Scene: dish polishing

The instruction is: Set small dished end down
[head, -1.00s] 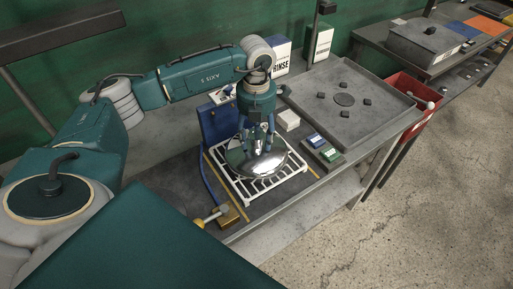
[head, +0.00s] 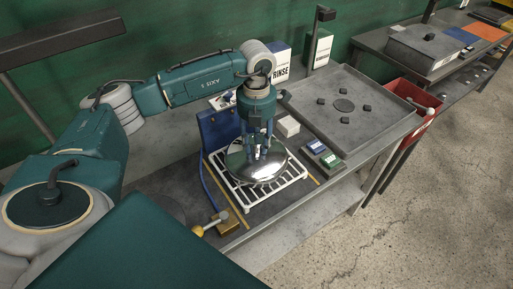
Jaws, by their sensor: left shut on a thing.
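The small dished end (head: 268,170) is a shiny metal dome, seen dome side up, over the white slatted rack (head: 292,184) on the workbench. My left gripper (head: 262,154) comes down from above and is shut on the dished end near its far left part. The fingers hide part of the dome. I cannot tell whether the dished end touches the rack or hangs just above it. My right gripper is not in view.
A blue panel (head: 216,127) stands close behind the rack on the left. Blue and green blocks (head: 331,160) lie right of the rack. A grey tray (head: 375,108) with dark pads fills the bench's far right. A yellow-knobbed tool (head: 199,230) lies in front.

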